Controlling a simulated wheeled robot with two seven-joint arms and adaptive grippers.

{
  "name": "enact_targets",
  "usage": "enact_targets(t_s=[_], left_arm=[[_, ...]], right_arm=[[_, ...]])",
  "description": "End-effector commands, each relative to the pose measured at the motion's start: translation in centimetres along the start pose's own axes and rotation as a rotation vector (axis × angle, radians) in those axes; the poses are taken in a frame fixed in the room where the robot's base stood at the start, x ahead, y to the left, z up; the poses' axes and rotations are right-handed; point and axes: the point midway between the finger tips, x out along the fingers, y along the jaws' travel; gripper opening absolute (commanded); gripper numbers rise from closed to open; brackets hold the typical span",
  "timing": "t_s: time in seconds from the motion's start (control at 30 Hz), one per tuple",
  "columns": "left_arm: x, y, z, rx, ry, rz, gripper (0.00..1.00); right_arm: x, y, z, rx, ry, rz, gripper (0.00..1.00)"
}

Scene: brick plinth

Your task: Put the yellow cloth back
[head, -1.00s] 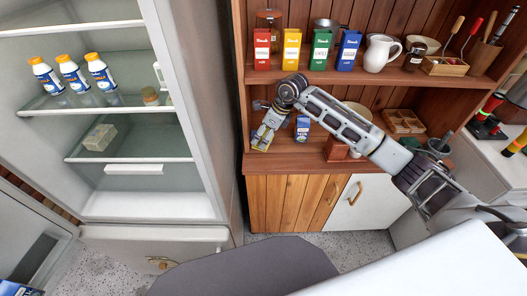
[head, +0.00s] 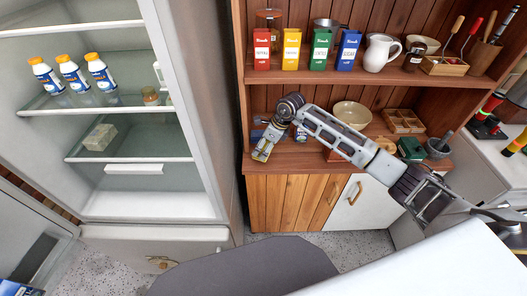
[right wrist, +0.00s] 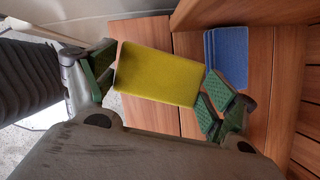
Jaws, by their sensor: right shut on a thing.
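The yellow cloth (right wrist: 157,75) is a flat, folded rectangle between the green-padded fingers of my right gripper (right wrist: 160,88) in the right wrist view. My right gripper is shut on it. In the head view my right gripper (head: 263,148) points down at the left front end of the cabinet's lower shelf (head: 300,160). The cloth is too small there to make out clearly. A folded blue cloth (right wrist: 228,52) lies on the wood just beyond the gripper, to the right of the yellow cloth in the wrist view. My left gripper is not in view.
On the lower shelf stand a cream bowl (head: 352,114), a divided wooden tray (head: 402,121), a green box (head: 411,148) and a grey mortar (head: 439,148). The upper shelf holds coloured cartons and a white jug (head: 380,53). An open fridge (head: 185,110) stands close at left.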

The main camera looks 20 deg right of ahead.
Motion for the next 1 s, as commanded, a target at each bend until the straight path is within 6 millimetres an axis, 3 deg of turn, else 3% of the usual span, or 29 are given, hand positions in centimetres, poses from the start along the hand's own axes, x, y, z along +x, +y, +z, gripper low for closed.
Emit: enact_targets(t_s=[0.3,0.93,0.97,1.0], left_arm=[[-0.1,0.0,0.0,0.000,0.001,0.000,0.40],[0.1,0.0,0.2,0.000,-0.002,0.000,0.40],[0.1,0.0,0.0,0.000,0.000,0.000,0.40],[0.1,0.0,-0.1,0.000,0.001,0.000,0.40]], right_arm=[[3.1,0.1,-0.9,0.001,0.000,0.002,0.63],[3.6,0.1,-1.1,0.001,0.000,0.000,0.63],[3.6,0.1,-1.1,0.001,0.000,0.001,0.86],[3.6,0.1,-1.1,0.001,0.000,0.001,0.92]])
